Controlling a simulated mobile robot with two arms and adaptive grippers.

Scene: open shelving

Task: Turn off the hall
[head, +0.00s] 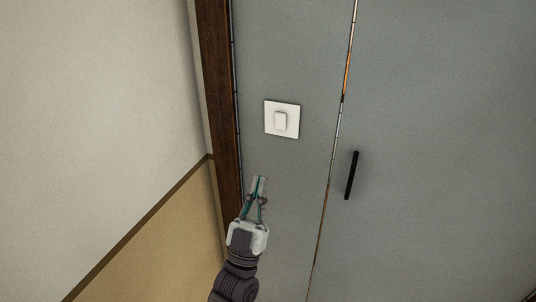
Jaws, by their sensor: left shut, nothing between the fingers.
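A white square light switch (282,119) with a small rocker in its middle is mounted on the grey panel, in the upper middle of the head view. I cannot tell from here which way the rocker is set. My left gripper (259,180) is below and slightly left of the switch, apart from it in the picture. Its fingers are together and point up toward the switch, with nothing between them. My right gripper is not in view.
A dark brown wooden frame (217,85) runs along the left of the grey panel. Right of the switch is a grey door (440,140) with a black vertical handle (351,175). A beige wall (95,90) fills the left side. The area around the switch is clear.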

